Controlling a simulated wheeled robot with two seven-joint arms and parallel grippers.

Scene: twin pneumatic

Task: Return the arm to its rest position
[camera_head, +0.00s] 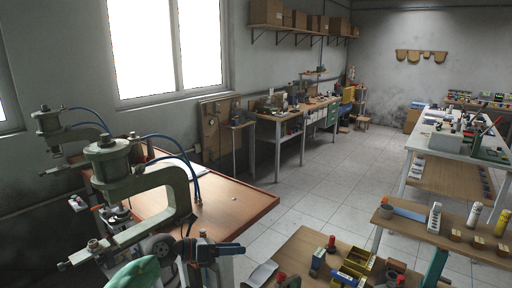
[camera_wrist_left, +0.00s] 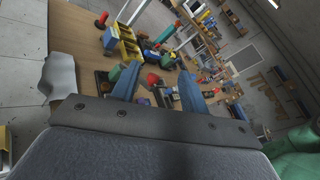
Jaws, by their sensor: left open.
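My left gripper (camera_head: 238,250) shows at the lower middle left of the head view, in front of the wooden bench with the presses. In the left wrist view its two blue fingers (camera_wrist_left: 160,88) stand apart with nothing held between them. They point over a wooden table (camera_wrist_left: 75,35) with small parts, which lie beyond the fingertips. My right gripper is not in view.
Two green pneumatic presses (camera_head: 135,180) with blue hoses stand at the left, close to my left arm. The bench (camera_head: 235,205) is mostly bare at its right. A low table with yellow bins (camera_head: 355,262) is at the bottom. Tiled floor (camera_head: 310,190) lies open between benches.

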